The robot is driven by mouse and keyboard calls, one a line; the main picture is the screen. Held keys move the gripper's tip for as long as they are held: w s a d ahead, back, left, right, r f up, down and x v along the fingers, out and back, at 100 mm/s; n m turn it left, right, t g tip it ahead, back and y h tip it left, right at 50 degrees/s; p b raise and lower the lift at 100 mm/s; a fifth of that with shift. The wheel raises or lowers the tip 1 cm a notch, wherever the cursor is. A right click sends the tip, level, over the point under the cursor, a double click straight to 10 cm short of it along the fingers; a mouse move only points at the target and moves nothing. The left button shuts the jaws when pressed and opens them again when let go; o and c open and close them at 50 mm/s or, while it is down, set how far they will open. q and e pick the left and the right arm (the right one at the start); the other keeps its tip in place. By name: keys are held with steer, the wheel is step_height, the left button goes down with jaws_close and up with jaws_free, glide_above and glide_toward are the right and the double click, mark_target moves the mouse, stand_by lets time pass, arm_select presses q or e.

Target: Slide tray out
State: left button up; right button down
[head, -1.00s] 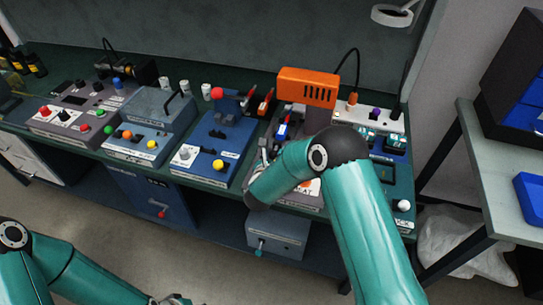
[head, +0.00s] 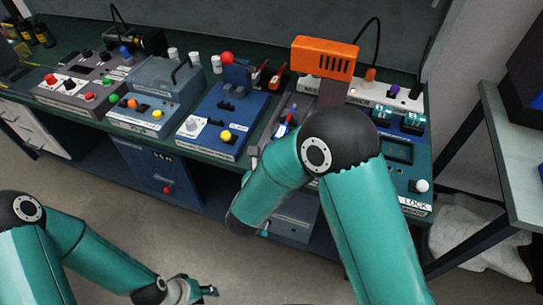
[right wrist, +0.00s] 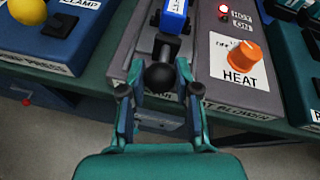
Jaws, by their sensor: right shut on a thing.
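In the right wrist view a black ball knob (right wrist: 160,75) on a short dark rod sits at the front of the grey heat station. A blue piece (right wrist: 174,14) lies behind it; it also shows in the head view (head: 287,124). I cannot tell which part is the tray itself. My right gripper (right wrist: 157,88) is shut on the ball knob, a finger on each side. In the head view my right arm hides this gripper and the knob. My left gripper (head: 203,290) is low in the head view, away from the bench, its finger opening unclear.
The bench front edge (right wrist: 50,76) runs under the stations. An orange HEAT knob (right wrist: 243,56) is right of my gripper, a yellow button (right wrist: 28,11) at left. An orange box (head: 325,57) stands behind. A grey box (head: 294,217) is below the bench. Floor in front looks clear.

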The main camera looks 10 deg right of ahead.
steer(key=shift+w+a, duration=0.1)
steer(key=c, duration=0.8)
jaws_free()
steer(key=v, duration=0.7)
steer(key=shift+a, duration=0.1)
